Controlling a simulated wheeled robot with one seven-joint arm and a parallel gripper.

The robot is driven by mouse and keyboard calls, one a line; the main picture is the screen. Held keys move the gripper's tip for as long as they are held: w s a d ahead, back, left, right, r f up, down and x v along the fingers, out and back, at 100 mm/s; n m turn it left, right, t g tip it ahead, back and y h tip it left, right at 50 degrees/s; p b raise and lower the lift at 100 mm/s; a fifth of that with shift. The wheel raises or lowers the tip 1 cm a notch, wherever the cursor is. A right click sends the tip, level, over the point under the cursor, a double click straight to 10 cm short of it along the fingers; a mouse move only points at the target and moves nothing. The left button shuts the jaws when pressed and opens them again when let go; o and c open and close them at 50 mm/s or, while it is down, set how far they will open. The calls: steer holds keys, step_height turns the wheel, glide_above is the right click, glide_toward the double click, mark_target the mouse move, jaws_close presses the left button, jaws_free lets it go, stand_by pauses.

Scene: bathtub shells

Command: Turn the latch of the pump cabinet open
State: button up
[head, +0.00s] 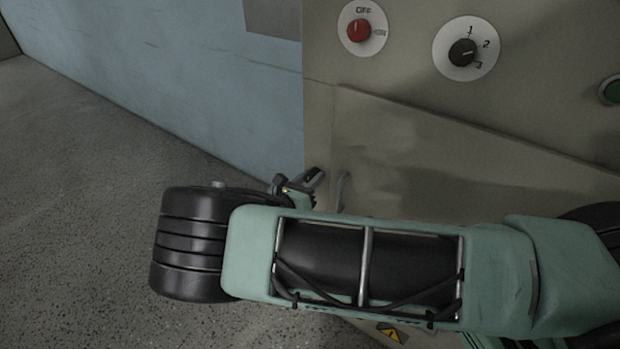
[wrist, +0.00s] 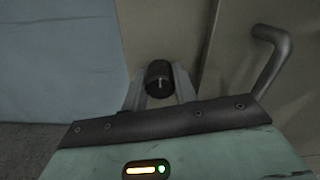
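The latch is a short dark knob (wrist: 159,80) with a pale mark on its face, standing upright to the picture. It sits on the beige pump cabinet front (head: 430,160), near its left edge. My gripper (wrist: 160,92) has its two grey fingers on either side of the knob, close against its sides; the contact itself is partly hidden. In the head view my gripper (head: 308,184) is at the cabinet's left edge, and my arm hides most of the lower cabinet. The knob is not clear there.
A curved grey door handle (wrist: 275,55) is close to the right of my gripper. A blue wall (head: 170,70) stands left; grey floor (head: 70,170) is clear.

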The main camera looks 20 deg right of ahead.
steer(key=shift+m, duration=0.4)
steer(key=m+b, duration=0.1)
steer(key=m, duration=0.3)
steer(key=m+b, duration=0.1)
steer(key=m, duration=0.3)
steer(key=shift+s+f+m, duration=0.1)
steer(key=shift+m, duration=0.2)
steer(key=m+b, duration=0.2)
steer(key=m, duration=0.3)
steer(key=shift+m+b, duration=0.45)
steer(key=shift+m, duration=1.25)
steer(key=o, duration=1)
